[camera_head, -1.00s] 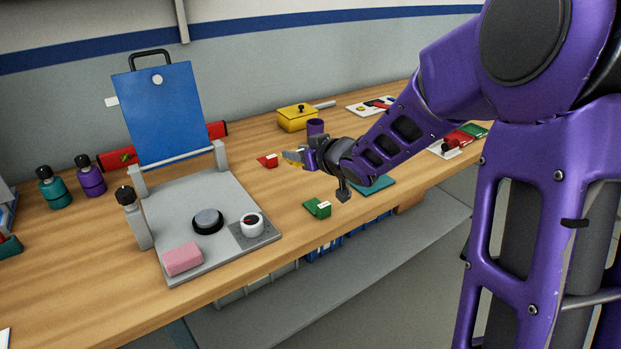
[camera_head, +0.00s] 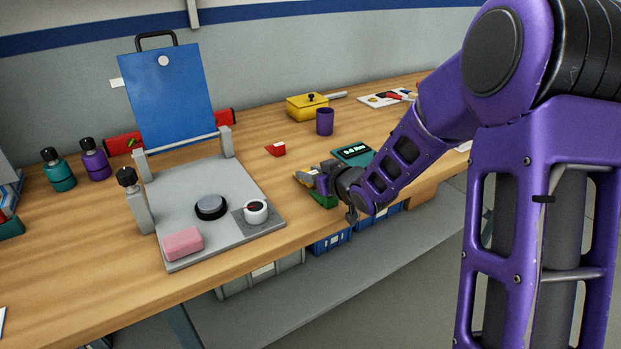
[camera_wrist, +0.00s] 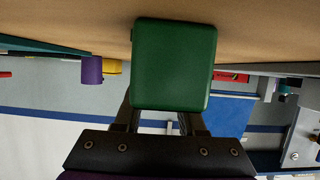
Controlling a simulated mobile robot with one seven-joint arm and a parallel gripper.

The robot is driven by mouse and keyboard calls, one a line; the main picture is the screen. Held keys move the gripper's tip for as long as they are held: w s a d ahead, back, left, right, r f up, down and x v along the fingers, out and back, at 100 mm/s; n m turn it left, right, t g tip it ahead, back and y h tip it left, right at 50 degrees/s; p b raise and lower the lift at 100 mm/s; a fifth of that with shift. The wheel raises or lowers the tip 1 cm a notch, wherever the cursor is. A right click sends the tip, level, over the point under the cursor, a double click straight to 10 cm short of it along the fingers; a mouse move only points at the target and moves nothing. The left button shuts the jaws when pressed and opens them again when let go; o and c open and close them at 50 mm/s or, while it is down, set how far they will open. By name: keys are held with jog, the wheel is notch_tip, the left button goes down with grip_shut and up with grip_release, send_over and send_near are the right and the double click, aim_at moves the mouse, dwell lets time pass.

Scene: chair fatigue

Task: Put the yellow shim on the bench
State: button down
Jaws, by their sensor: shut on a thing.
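A red block (camera_head: 276,150), a purple cup (camera_head: 325,122) and a teal device with a display (camera_head: 353,152) stand behind my gripper. A grey fixture (camera_head: 185,205) with a pink block (camera_head: 183,243) is to the left. Bare wood lies between fixture and gripper.

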jog(key=shift+f, duration=0.35)
jog(key=shift+f, duration=0.15)
jog(key=c, duration=0.5)
grip_release()
jog(key=shift+r, duration=0.25)
jog(key=shift+s+d+r, duration=0.15)
jog(key=shift+s+r, duration=0.05)
jog(key=p+v, duration=0.2)
jog(key=v, duration=0.9)
jog(key=shift+s+d, duration=0.15)
jog(key=shift+s, duration=0.05)
